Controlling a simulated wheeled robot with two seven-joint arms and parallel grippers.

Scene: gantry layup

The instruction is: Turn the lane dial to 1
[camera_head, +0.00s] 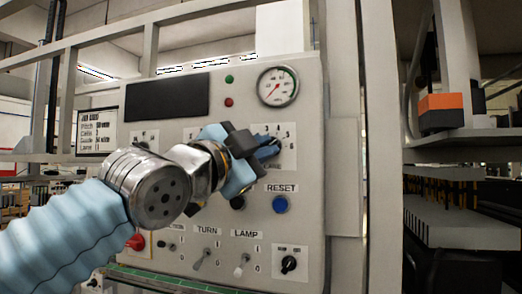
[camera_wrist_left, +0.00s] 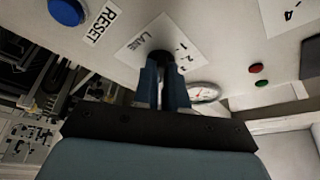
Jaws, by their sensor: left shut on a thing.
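The lane dial (camera_wrist_left: 160,56) is a dark round knob on a white plate lettered LANE (camera_wrist_left: 136,43) with numbers beside it, in the left wrist view. My left gripper (camera_wrist_left: 163,75) is shut on the dial, with its two blue fingers on either side of it. In the head view my left gripper (camera_head: 268,150) reaches the dial's plate (camera_head: 287,133) at the upper right of the grey panel. The fingers hide most of the dial there, and I cannot read its setting. My right gripper is not in view.
The blue RESET button (camera_head: 280,204) lies just below the dial. The panel (camera_head: 305,230) also carries a gauge (camera_head: 278,86), a dark screen (camera_head: 167,97), TURN and LAMP switches (camera_head: 241,264) and a small black knob (camera_head: 289,264). A shelf (camera_head: 465,138) stands at right.

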